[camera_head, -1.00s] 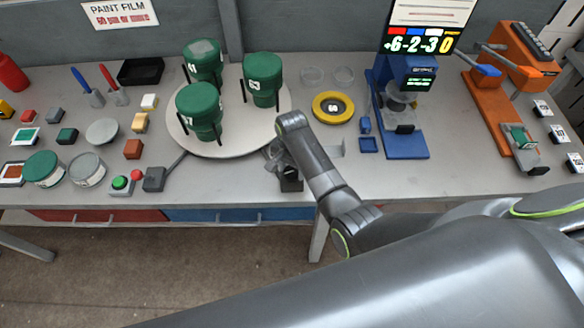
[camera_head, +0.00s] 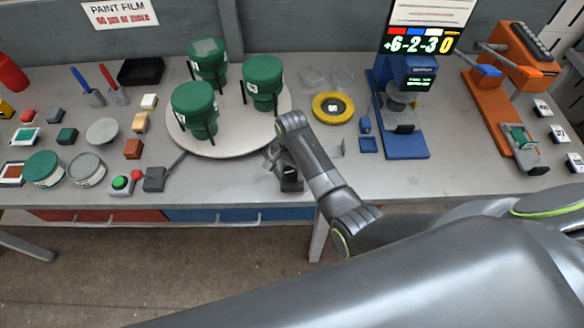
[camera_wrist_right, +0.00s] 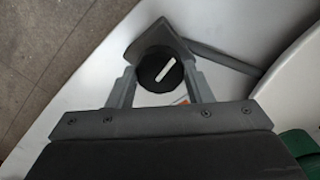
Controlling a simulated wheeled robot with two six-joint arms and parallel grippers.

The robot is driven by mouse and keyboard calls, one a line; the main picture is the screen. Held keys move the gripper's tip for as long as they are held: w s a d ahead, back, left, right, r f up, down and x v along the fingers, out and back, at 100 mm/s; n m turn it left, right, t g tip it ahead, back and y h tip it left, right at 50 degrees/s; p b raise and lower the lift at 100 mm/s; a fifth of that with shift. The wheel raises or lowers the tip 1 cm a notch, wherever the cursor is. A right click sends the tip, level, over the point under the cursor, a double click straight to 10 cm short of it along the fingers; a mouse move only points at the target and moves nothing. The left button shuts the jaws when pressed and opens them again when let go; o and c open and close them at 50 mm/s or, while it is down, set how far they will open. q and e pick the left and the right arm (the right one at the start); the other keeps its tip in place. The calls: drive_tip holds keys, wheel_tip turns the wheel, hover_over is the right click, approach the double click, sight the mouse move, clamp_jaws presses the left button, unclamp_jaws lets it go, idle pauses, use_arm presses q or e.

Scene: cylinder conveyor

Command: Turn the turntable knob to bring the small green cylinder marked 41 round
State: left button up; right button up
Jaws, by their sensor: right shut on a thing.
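The turntable (camera_head: 230,148) is a pale round disc at the back of the bench with three green cylinders on it. One cylinder (camera_head: 208,58) stands at the back, one (camera_head: 263,82) at the right and one (camera_head: 194,105) at the front left. White marks on their sides are too small to read surely, so I cannot tell which is 41. In the right wrist view the knob (camera_wrist_right: 160,70) is black with a white line, on a grey base. My right gripper (camera_wrist_right: 160,77) is shut on it, one finger each side. In the head view the right gripper (camera_head: 273,157) is at the turntable's front right. My left gripper is out of view.
A blue device (camera_head: 402,135) with a display and a yellow ring (camera_head: 333,108) stand right of the turntable. An orange device (camera_head: 510,100) is further right. Small blocks, tins and a button box (camera_head: 124,184) lie to the left.

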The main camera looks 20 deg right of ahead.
drive_tip(key=shift+s+f+m, duration=0.15)
drive_tip(key=shift+m, duration=0.15)
idle(1.2)
drive_tip(key=o, duration=1)
